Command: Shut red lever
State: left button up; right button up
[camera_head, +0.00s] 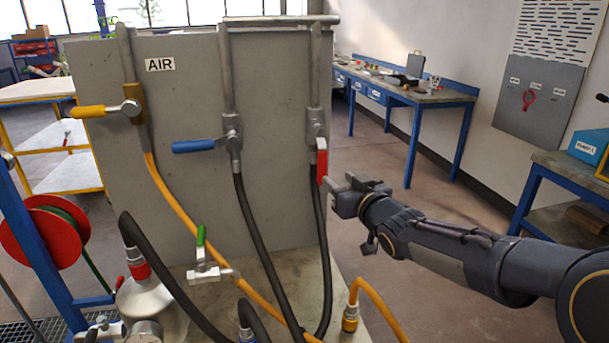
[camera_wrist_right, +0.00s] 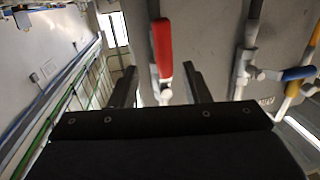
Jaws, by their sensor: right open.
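The red lever (camera_head: 322,160) is on the right-hand valve (camera_head: 315,122) of the grey panel. It looks nearly upright in the head view, unlike the sideways blue and yellow levers. It also shows in the right wrist view (camera_wrist_right: 162,48), where its pivot end lies between my finger lines. My right gripper (camera_head: 341,182) is open and empty, just right of the lever's lower end. In the wrist view its two fingers (camera_wrist_right: 160,86) stand on either side of the pivot; contact is not clear. My left gripper is not in view.
The blue lever (camera_head: 194,146) and yellow lever (camera_head: 90,111) point left on neighbouring valves. Open floor lies right of the panel, towards a blue workbench (camera_head: 425,96).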

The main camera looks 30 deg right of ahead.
aim_at(325, 167)
jog(key=shift+t, duration=0.3)
jog(key=w, duration=0.6)
jog(key=w+p, duration=0.1)
jog(key=w, duration=0.2)
jog(key=shift+r, duration=0.25)
jog(key=shift+s, duration=0.1)
jog(key=shift+c, duration=0.3)
grip_shut()
